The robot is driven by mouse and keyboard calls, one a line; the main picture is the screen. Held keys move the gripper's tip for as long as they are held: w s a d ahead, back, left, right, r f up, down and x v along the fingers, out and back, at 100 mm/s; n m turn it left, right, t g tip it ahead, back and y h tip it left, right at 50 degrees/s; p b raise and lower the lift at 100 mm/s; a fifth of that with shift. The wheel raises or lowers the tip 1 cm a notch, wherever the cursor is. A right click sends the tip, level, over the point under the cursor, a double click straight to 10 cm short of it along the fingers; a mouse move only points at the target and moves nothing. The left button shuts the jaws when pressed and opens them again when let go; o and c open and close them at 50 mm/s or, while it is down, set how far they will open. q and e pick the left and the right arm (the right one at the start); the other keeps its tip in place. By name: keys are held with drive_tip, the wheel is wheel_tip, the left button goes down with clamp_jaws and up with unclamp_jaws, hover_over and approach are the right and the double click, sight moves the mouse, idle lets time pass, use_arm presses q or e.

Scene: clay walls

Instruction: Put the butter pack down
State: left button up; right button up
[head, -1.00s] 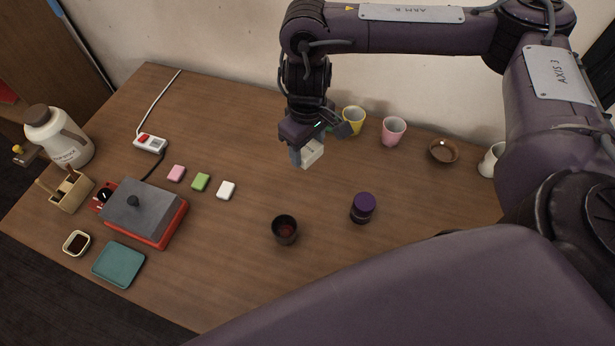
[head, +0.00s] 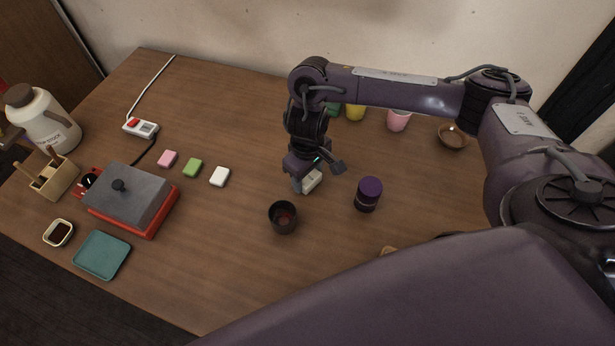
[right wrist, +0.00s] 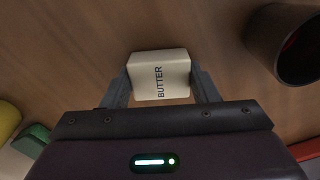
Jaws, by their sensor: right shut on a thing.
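The butter pack (right wrist: 160,78) is a small cream block with the word BUTTER on it, held between the two fingers of my right gripper (right wrist: 160,90) in the right wrist view. In the head view the butter pack (head: 311,181) shows under my right gripper (head: 304,183), low over the middle of the wooden table (head: 235,270). Whether it touches the tabletop I cannot tell. My left gripper is not in view.
A dark cup (head: 283,217) stands just in front of the butter pack, and a purple-lidded jar (head: 368,194) to its right. Yellow (head: 355,112) and pink (head: 398,120) cups and a brown bowl (head: 452,136) stand behind. A white block (head: 219,176) lies left, with clear table between.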

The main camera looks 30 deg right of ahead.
drive_tip(key=shift+f, duration=0.1)
drive_tip(key=o, duration=1)
drive_tip(key=shift+f, duration=0.1)
drive_tip(key=shift+o, duration=0.2)
wheel_tip(320, 180, up, 12)
drive_tip(key=p, duration=0.5)
drive_tip(key=shift+r+p, duration=0.2)
drive_tip(key=shift+p, duration=0.1)
